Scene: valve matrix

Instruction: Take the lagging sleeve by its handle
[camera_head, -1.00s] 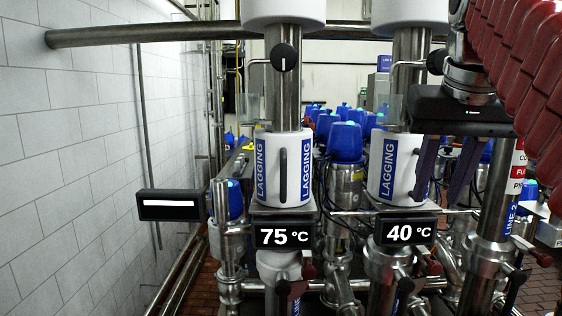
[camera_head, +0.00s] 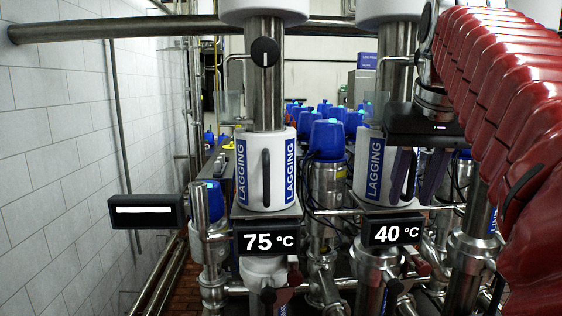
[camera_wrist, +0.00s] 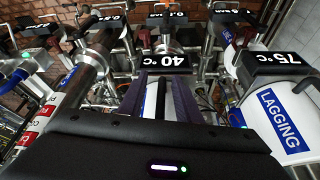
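Two white lagging sleeves with blue LAGGING labels wrap upright steel pipes. The left sleeve (camera_head: 277,185) stands above the 75 °C display, with a dark upright handle (camera_head: 266,178) on its front. The right sleeve (camera_head: 368,190) stands above the 40 °C display and is partly hidden by my gripper (camera_head: 415,196). My gripper is open, its two dark fingers pointing down at the right sleeve's front right side. In the wrist view, the right sleeve and its dark handle (camera_wrist: 161,98) show between the parted fingers. I cannot tell whether either finger touches it.
The 75 °C display (camera_head: 269,240) and 40 °C display (camera_head: 393,232) sit just below the sleeves. A black dial (camera_head: 265,52) is on the left pipe. Blue-capped valves (camera_head: 327,138) crowd behind. A black box with a white bar (camera_head: 146,211) juts out at left by the tiled wall.

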